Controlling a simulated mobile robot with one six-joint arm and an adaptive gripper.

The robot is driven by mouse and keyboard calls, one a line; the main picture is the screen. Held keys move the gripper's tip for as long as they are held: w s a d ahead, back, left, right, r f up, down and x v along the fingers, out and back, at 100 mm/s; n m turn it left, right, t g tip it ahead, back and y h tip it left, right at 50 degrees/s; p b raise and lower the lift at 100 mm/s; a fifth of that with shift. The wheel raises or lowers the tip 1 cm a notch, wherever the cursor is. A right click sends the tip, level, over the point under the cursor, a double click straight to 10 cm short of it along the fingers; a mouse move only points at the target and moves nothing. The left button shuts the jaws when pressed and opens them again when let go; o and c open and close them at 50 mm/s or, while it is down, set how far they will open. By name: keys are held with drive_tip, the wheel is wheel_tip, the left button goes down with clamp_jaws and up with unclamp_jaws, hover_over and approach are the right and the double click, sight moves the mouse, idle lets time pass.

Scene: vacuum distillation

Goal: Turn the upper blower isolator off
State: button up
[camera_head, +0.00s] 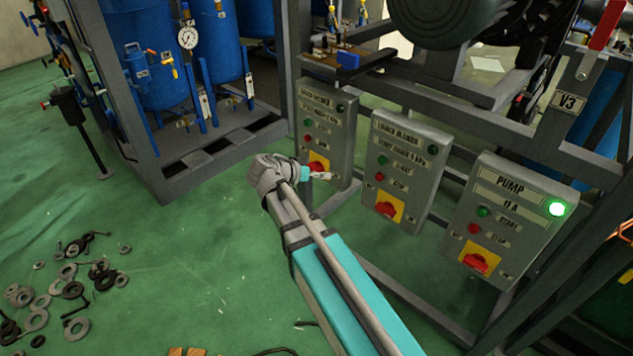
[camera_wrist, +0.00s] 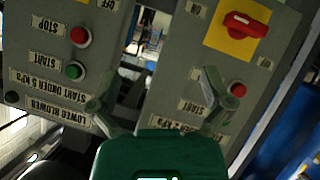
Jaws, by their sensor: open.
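The left grey panel (camera_head: 327,125) has a red isolator handle on a yellow plate (camera_head: 319,161) at its bottom, partly hidden by my gripper. Its title is too blurred to read surely; the panel beside it reads lower blower. My gripper (camera_head: 318,175) is open and empty in front of the left panel's lower part. In the wrist view, upside down, the red isolator handle (camera_wrist: 245,25) lies nearly crosswise on its yellow plate at upper right. My gripper (camera_wrist: 163,100) has its fingers spread below and left of it, apart from the handle.
The lower blower panel (camera_head: 405,165) and the pump panel (camera_head: 507,220), with a lit green lamp (camera_head: 557,209), stand to the right with their own red isolators. Red stop (camera_wrist: 237,89) and other buttons are close to my fingers. Loose rings (camera_head: 60,295) litter the green floor.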

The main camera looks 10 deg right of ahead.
sight(312, 170)
drive_tip(key=w+a+f+m+t+h+b, duration=0.2)
drive_tip(key=w+a+f+t+b, duration=0.3)
drive_tip(key=b, duration=1.2)
drive_tip(key=a+f+h, duration=0.1)
drive_tip(key=a+f, duration=0.3)
drive_tip(key=shift+w+a+f+m+h, duration=0.15)
drive_tip(key=shift+w+f+m+h, duration=0.15)
drive_tip(key=shift+w+f+m, duration=0.1)
drive_tip(key=shift+w, duration=0.1)
drive_tip(key=x, duration=1.3)
drive_tip(key=shift+w+d, duration=0.25)
drive_tip(key=shift+d, duration=0.1)
